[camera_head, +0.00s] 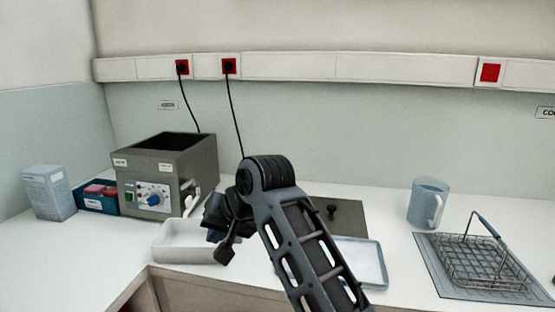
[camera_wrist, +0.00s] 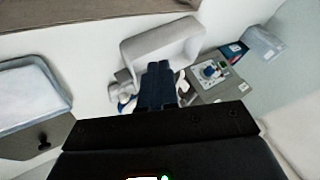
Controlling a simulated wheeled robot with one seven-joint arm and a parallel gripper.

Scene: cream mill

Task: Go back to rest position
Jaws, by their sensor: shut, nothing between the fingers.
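My arm reaches up from the bottom middle of the head view and bends over at the elbow. My gripper (camera_head: 222,248) hangs beside the elbow, in front of the grey machine (camera_head: 165,178) and over the right end of a white bin (camera_head: 180,254). In the wrist view the dark blue fingers of my gripper (camera_wrist: 158,68) are together with nothing between them. The white bin (camera_wrist: 135,52) shows behind and around the fingertips there. Whether the fingers touch the bin is hard to tell.
A tray (camera_head: 370,262) and a grey plate with a black knob (camera_head: 350,214) lie partly behind my arm. A blue mug (camera_head: 426,202) and a wire basket (camera_head: 485,265) stand right. A blue box (camera_head: 90,203) and a carton (camera_head: 48,190) stand left.

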